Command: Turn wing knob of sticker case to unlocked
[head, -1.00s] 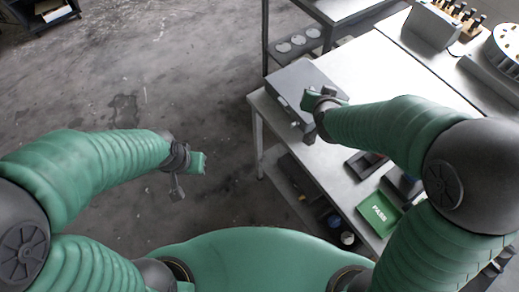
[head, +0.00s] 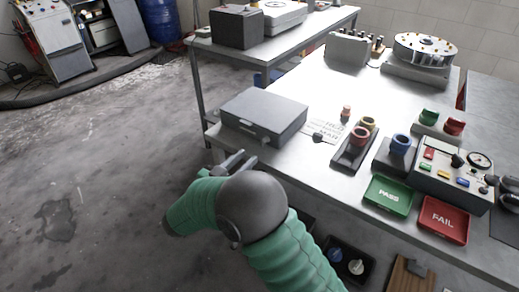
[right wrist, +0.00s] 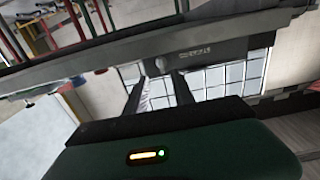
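The sticker case (head: 264,115) is a closed grey box lying on the near left corner of the white-topped table. Its front face shows in the right wrist view (right wrist: 205,52), with small lettering and a small knob (right wrist: 157,66). My right gripper (head: 240,160) is just in front of the case's front side. In the right wrist view its two dark fingers (right wrist: 160,82) stand apart, with the knob lined up between their tips. I cannot tell whether they touch it. The knob is not clear in the head view. My left gripper is out of view.
Right of the case are a printed sheet (head: 328,131), a dark holder with coloured rings (head: 353,147), a green PASS tray (head: 388,196), a red FAIL tray (head: 443,219) and a control box (head: 450,178). Another table (head: 312,25) stands behind. Open floor lies left.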

